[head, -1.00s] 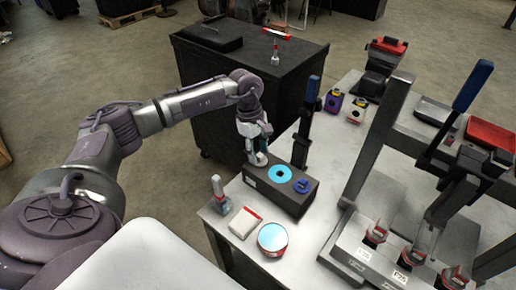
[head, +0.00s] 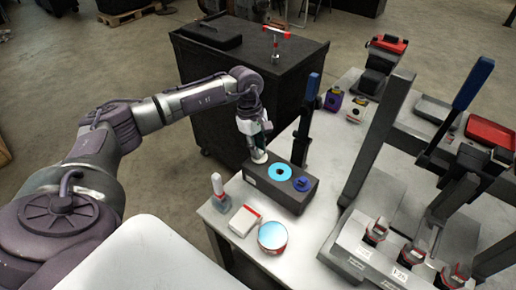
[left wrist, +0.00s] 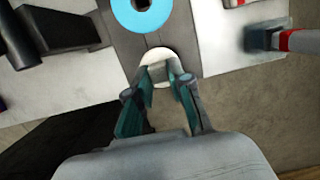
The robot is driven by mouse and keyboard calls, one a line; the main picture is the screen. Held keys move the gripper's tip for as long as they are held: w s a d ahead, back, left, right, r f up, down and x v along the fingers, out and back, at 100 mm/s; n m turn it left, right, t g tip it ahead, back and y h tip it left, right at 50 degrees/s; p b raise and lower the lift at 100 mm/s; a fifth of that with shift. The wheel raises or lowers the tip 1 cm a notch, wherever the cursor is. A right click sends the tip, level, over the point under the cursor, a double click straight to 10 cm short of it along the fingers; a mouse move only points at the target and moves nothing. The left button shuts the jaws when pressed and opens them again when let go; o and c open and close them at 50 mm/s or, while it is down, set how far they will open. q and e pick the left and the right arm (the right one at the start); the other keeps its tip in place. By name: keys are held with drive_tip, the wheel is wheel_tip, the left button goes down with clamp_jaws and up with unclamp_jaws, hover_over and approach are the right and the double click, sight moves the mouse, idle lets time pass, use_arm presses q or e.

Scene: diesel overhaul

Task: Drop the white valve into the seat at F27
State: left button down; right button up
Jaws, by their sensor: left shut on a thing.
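The white valve (head: 259,157) is at the left end of a dark block (head: 300,203). In the left wrist view the white valve (left wrist: 152,54) shows as a round white head with a grey part between the fingers. My left gripper (head: 257,148) points down over that end and is shut on the valve. Its teal fingers (left wrist: 160,80) show in the left wrist view. Whether the valve touches the block or sits in a seat is hidden. The block also bears a cyan ring (head: 271,171) and a blue piece (head: 302,184). I cannot read F27 on its small label. My right gripper is not in view.
A grey-handled tool (head: 220,190), a red-and-white box (head: 244,221) and a round tin (head: 272,237) stand in front of the block. A blue-topped dark post (head: 308,110) rises behind it. A black cabinet (head: 225,85) stands beyond the table.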

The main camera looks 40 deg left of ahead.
use_arm(q)
drive_tip(key=shift+d+p+v, duration=0.2)
drive_tip(key=shift+p+v, duration=0.25)
drive_tip(key=shift+v, duration=0.45)
drive_tip(key=shift+d+p+v, duration=0.15)
drive_tip(key=shift+p+v, duration=0.25)
drive_tip(key=shift+v, duration=0.5)
drive_tip(key=shift+d+p+v, duration=0.2)
drive_tip(key=shift+p+v, duration=0.25)
drive_tip(key=shift+v, duration=0.45)
drive_tip(key=shift+r, duration=0.15)
